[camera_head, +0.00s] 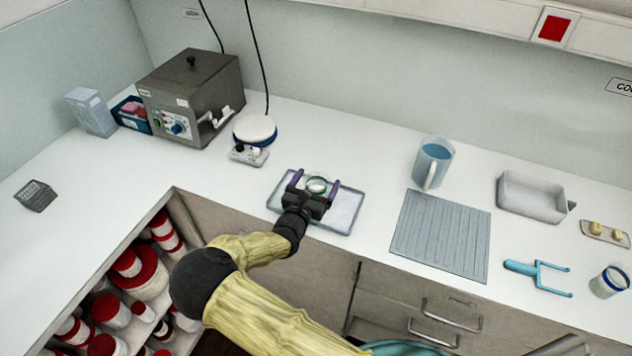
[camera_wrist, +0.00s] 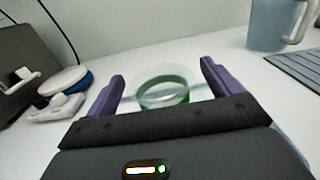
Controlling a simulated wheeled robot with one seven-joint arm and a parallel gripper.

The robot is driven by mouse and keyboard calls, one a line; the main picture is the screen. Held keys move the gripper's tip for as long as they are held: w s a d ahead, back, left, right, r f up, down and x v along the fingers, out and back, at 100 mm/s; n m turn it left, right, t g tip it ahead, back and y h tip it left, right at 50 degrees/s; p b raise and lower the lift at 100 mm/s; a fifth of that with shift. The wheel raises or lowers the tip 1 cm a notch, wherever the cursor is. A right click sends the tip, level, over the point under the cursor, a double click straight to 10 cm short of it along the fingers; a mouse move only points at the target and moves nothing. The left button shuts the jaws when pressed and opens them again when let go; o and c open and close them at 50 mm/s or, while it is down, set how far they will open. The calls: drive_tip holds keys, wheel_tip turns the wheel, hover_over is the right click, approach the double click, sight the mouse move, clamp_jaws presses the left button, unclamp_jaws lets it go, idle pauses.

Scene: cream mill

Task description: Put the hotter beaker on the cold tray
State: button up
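A glass beaker with a green band (camera_head: 316,185) stands on or just over a pale, shallow metal tray (camera_head: 345,212) in the middle of the counter. My gripper (camera_head: 313,183) is above this tray, its two purple fingers on either side of the beaker. In the wrist view, the beaker (camera_wrist: 163,88) sits between the spread fingers (camera_wrist: 163,85), with a gap visible on both sides. A second small beaker with a blue band (camera_head: 609,282) stands at the far right of the counter. I cannot tell from the frames which beaker is hotter.
A round white-topped hotplate (camera_head: 255,129) and a grey metal box (camera_head: 192,97) stand left. A blue jug (camera_head: 433,162), ribbed grey mat (camera_head: 441,236), white tub (camera_head: 531,196) and blue fork-like tool (camera_head: 540,273) lie right. The front counter edge is below my arm.

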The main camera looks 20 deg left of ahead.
drive_tip(key=shift+s+r, duration=0.1)
drive_tip(key=shift+r, duration=0.05)
drive_tip(key=s+a+b, duration=0.1)
drive_tip(key=s+b, duration=0.1)
drive_tip(key=s, duration=0.9)
drive_tip(key=shift+s, duration=0.4)
